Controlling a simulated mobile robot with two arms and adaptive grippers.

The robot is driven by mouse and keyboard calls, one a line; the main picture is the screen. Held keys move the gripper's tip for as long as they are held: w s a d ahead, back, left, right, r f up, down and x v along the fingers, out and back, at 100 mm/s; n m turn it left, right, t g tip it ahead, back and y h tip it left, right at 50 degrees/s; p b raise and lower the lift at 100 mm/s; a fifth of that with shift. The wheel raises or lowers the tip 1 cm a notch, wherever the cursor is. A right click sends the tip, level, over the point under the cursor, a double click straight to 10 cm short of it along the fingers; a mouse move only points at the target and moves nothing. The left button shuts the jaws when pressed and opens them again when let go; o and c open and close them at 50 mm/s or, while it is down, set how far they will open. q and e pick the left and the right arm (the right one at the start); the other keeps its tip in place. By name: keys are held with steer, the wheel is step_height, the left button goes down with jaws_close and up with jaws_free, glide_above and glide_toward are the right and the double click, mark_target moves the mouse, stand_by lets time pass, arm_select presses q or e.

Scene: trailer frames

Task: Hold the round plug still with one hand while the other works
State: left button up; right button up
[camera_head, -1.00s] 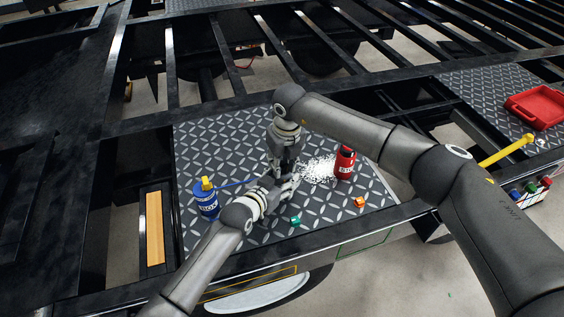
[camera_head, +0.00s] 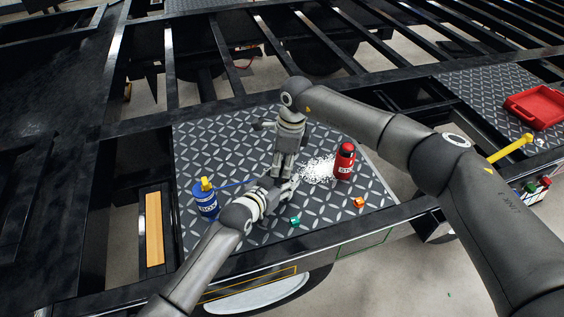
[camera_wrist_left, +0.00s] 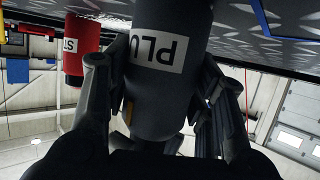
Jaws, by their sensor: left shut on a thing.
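The round plug (camera_wrist_left: 160,95) is a dark grey cylinder with a white label reading "PLU", upside down in the left wrist view. My left gripper (camera_head: 283,187) is shut on it, with a dark finger on either side in the left wrist view. In the head view the plug is mostly hidden by my two hands, low over the patterned plate (camera_head: 225,145). My right gripper (camera_head: 283,170) points down directly above my left gripper, close to it. Whether its fingers are open or shut, or touch the plug, I cannot tell.
A blue bottle (camera_head: 206,204) with a yellow top stands left, and a red bottle (camera_head: 344,164) right. A white pile (camera_head: 317,170) lies beside the red bottle. Green (camera_head: 295,221) and orange (camera_head: 359,202) pieces lie near the front edge. A red tray (camera_head: 537,104) is far right.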

steer(key=o, duration=0.4)
step_height(320, 180, up, 12)
steer(key=d, duration=0.1)
steer(key=shift+d, duration=0.35)
arm_select(q)
steer(key=o, duration=1.2)
